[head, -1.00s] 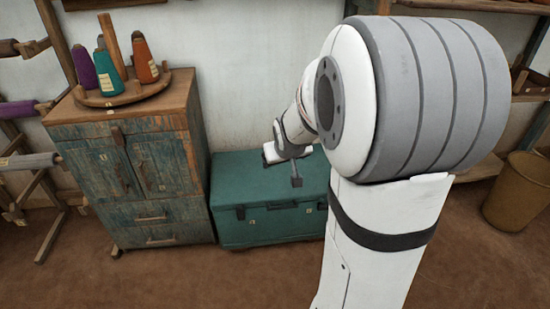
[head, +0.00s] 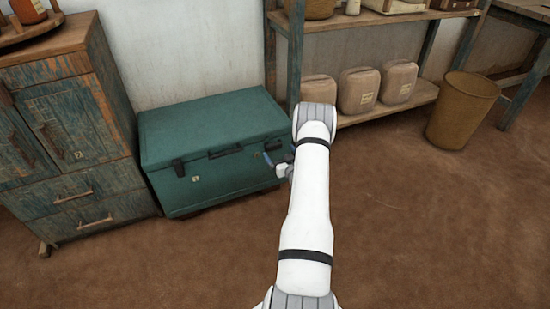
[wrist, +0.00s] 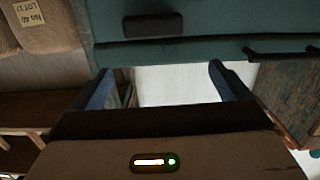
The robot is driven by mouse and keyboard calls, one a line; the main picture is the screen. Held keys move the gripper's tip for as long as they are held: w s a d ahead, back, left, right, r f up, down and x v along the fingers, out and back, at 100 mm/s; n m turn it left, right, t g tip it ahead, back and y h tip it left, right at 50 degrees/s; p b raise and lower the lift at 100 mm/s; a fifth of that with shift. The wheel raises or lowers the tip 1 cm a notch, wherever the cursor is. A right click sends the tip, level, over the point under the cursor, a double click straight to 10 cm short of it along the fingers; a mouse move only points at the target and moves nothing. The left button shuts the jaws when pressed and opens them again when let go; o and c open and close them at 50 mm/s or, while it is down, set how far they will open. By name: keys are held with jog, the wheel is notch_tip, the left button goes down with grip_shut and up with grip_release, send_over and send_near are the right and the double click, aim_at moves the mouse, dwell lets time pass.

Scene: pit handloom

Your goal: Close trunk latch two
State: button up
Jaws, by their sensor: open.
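The teal trunk (head: 212,130) stands on the floor with its lid down. A dark latch (head: 178,168) is at the left of its front, beside a small tag too small to read. A second dark latch (head: 271,146) is at the right, partly hidden by my gripper (head: 277,161). In the wrist view this dark latch block (wrist: 153,25) lies on the trunk front, apart from the lid's edge strip. My gripper (wrist: 161,83) is open and empty, its blue fingertips on either side of the latch's line and short of it; touching nothing visible.
The trunk handle (head: 226,151) sits between the latches. A worn wooden cabinet (head: 70,130) stands close on the left. A shelf with tan jugs (head: 359,90) and a bin (head: 462,110) are to the right. The floor in front is open.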

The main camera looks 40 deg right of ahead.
aim_at(274, 146)
jog(key=shift+t, duration=0.3)
jog(key=w+f+b, duration=0.1)
jog(key=w, duration=0.1)
jog(key=w+d+b, duration=0.1)
jog(key=w, duration=0.1)
jog(key=w+d+f+b, duration=0.1)
jog(key=w, duration=0.1)
jog(key=shift+d+f, duration=0.15)
jog(key=shift+f, duration=0.15)
jog(key=shift+c, duration=0.3)
jog(key=c, duration=0.9)
